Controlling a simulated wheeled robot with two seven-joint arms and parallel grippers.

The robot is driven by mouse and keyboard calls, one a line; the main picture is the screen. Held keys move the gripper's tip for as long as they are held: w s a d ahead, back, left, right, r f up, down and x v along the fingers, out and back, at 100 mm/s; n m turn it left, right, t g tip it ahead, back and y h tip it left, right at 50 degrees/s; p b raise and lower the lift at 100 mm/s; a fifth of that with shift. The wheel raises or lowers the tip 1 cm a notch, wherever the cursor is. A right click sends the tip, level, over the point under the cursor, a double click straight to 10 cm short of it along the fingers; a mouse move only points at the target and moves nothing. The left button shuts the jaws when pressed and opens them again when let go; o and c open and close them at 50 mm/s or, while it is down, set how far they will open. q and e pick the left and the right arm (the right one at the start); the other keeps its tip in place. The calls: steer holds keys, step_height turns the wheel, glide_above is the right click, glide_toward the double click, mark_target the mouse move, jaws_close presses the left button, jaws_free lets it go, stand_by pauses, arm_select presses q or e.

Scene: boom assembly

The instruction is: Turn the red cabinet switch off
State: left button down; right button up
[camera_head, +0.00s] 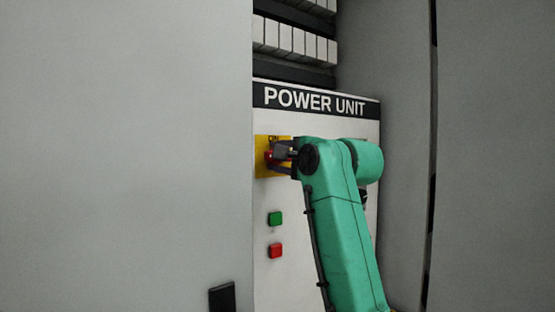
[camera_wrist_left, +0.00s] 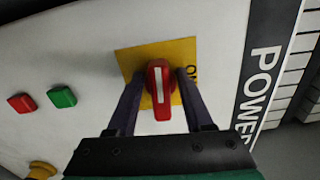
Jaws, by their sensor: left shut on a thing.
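The red rotary switch (camera_head: 269,156) sits on a yellow plate (camera_head: 261,142) on the white POWER UNIT panel. In the left wrist view the red switch (camera_wrist_left: 160,108) has a white stripe along its handle. The handle lies roughly parallel to the POWER lettering, and a partly hidden ON label shows beside the right-hand finger. My left gripper (camera_head: 281,160) is at the switch, its fingers on either side of the handle and shut on it. In the head view the gripper and green arm hide part of the plate. My right gripper is not in view.
A green button (camera_head: 275,218) and a red button (camera_head: 276,250) are below the switch. A yellow round part (camera_wrist_left: 42,170) shows at the left wrist view's lower left. Grey cabinet walls (camera_head: 130,150) flank the panel, and a row of white modules (camera_head: 285,40) is above.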

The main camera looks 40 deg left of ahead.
arm_select(q)
steer(key=shift+f+n, duration=0.15)
steer(key=shift+n, duration=0.35)
steer(key=c, duration=0.7)
jaws_free()
steer(key=shift+s+d+b, duration=0.15)
steer(key=shift+d+b, duration=0.2)
steer(key=shift+d, duration=0.15)
steer(key=b+v, duration=0.3)
steer(key=v, duration=1)
steer(key=shift+d, duration=0.3)
